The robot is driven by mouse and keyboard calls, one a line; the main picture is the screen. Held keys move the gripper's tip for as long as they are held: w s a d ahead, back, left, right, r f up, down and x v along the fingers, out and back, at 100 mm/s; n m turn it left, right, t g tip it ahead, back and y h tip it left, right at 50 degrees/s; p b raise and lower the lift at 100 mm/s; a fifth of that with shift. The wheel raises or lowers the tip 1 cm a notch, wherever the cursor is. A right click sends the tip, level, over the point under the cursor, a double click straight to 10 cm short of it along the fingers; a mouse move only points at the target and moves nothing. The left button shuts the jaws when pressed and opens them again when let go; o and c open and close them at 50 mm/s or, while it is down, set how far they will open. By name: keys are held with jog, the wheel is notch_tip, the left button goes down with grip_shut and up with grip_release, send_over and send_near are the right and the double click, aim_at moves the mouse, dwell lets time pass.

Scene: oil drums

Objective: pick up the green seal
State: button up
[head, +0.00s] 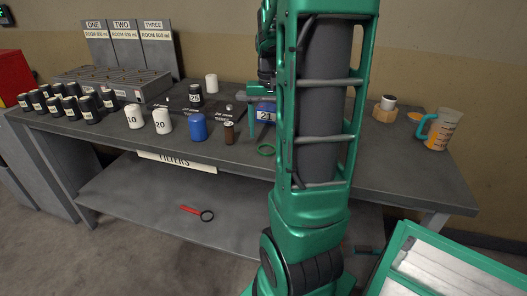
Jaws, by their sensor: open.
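The green seal (265,149) is a thin green ring lying flat near the front edge of the grey workbench (235,158), just left of my green arm.
A blue can (198,127) and a small brown cylinder (229,133) stand left of the seal. A blue block marked 21 (262,112) is behind it. White canisters (162,121) stand farther left. A measuring jug (441,129) is at the right. A magnifier (206,215) lies on the lower shelf.

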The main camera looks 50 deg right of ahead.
aim_at(267, 151)
jog(key=shift+w+a+f, duration=0.1)
jog(key=shift+a+f, duration=0.05)
jog(key=shift+f, duration=1.15)
jog(key=shift+a+f, duration=0.1)
jog(key=shift+f, duration=1.15)
jog(key=c, duration=1.1)
